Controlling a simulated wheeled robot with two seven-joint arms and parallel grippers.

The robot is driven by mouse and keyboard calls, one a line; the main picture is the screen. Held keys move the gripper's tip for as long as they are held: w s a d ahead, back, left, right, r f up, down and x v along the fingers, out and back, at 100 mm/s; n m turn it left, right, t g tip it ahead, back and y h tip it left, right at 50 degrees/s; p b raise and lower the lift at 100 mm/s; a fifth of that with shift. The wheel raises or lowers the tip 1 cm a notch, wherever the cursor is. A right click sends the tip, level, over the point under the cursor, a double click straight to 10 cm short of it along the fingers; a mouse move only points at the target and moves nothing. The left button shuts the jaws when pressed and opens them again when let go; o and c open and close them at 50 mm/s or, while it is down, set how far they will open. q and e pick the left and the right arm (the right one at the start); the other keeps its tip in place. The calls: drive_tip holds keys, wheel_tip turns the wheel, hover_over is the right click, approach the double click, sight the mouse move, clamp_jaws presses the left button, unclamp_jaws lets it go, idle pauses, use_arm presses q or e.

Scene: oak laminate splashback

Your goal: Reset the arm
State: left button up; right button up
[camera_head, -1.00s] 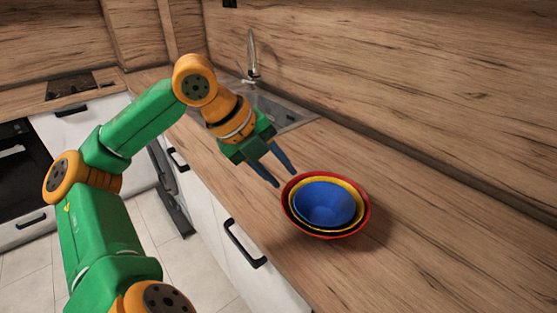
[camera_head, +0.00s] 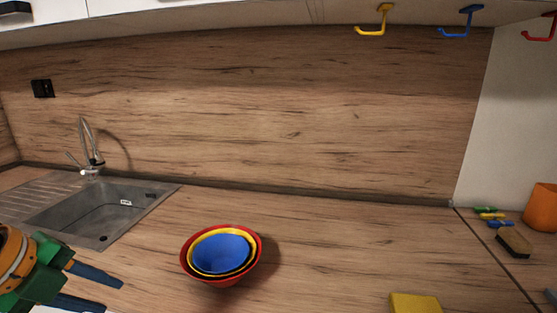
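My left gripper (camera_head: 112,294) shows at the lower left edge, with two blue fingers spread apart and nothing between them. It is to the left of a stack of nested bowls and apart from it. The stack has a red bowl (camera_head: 186,262) outside, a yellow bowl (camera_head: 243,238) within it and a blue bowl (camera_head: 222,254) innermost. The stack sits upright on the wooden counter (camera_head: 340,250). My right gripper is not in view.
A sink (camera_head: 100,215) with a faucet (camera_head: 90,150) is at the left. Yellow (camera_head: 375,22), blue (camera_head: 463,24) and red (camera_head: 543,26) hooks hang above. A yellow block (camera_head: 414,303), a brush (camera_head: 514,243) and an orange container (camera_head: 541,208) are at the right. The counter middle is clear.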

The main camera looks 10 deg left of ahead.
use_arm(q)
drive_tip(key=s+d+f+n+g, duration=0.1)
drive_tip(key=d+f+n, duration=0.35)
drive_tip(key=f, duration=0.85)
drive_tip(key=s+d+f+n+g, duration=0.1)
drive_tip(key=d+f+n, duration=0.35)
drive_tip(key=f, duration=0.75)
drive_tip(key=s+d+f+n+y, duration=0.2)
drive_tip(key=s+d+f+n, duration=0.3)
drive_tip(key=s+n, duration=0.55)
wheel_tip(320, 180, down, 16)
drive_tip(key=g, duration=0.1)
drive_tip(key=s+a+f+g, duration=0.1)
drive_tip(key=s+a+f, duration=0.2)
drive_tip(key=s+f, duration=0.9)
drive_tip(key=shift+s+g, duration=0.4)
drive_tip(key=shift+s, duration=0.1)
